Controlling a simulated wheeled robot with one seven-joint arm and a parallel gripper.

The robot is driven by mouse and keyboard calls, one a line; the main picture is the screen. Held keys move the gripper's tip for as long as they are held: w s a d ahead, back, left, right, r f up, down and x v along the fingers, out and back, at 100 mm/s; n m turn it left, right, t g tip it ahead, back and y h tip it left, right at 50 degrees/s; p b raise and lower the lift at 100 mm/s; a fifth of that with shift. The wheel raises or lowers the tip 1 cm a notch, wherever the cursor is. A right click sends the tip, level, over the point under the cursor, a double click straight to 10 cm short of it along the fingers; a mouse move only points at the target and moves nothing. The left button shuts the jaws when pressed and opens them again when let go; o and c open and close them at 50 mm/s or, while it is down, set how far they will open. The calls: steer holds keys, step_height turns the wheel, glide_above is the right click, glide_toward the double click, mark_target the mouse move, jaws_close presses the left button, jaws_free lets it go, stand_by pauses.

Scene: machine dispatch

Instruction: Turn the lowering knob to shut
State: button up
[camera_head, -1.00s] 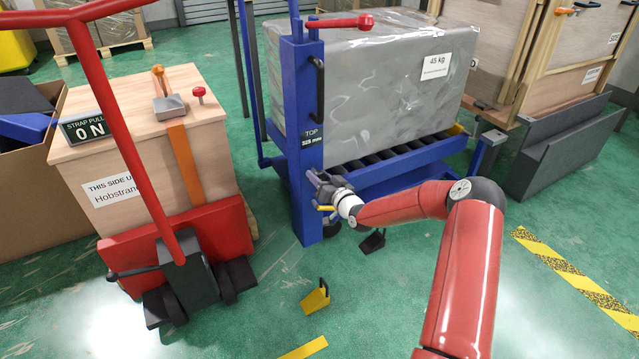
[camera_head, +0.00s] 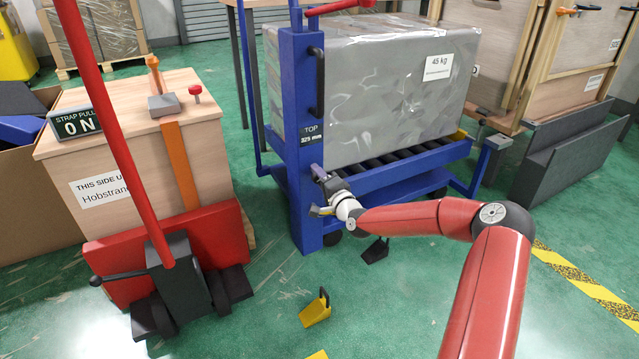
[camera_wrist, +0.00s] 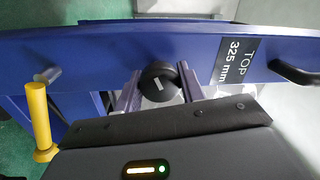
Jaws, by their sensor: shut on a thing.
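The lowering knob (camera_wrist: 159,82) is a round black knob with a white mark, on the blue post of the lift table (camera_head: 304,130). In the wrist view my gripper (camera_wrist: 158,88) has one finger on each side of the knob and is shut on it. The white mark lies near level, slightly tilted. In the head view my gripper (camera_head: 325,187) is at the post below the "TOP 325 mm" label (camera_head: 312,134), and it hides the knob there. A yellow handle (camera_wrist: 39,118) sticks out to the left of the knob in the wrist view.
A wrapped grey load (camera_head: 385,90) marked 45 kg rests on the lift's rollers. A red truck (camera_head: 170,250) with a wooden crate (camera_head: 130,150) stands on the left. A yellow wedge (camera_head: 315,309) and a black wedge (camera_head: 375,251) lie on the floor.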

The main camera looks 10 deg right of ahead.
steer(key=shift+m+b, duration=1)
steer(key=shift+m, duration=1.5)
steer(key=o, duration=0.9)
steer(key=shift+o, duration=0.2)
steer(key=v, duration=0.7)
steer(key=shift+s+f, duration=0.15)
steer(key=shift+s, duration=0.25)
steer(key=shift+a, duration=0.1)
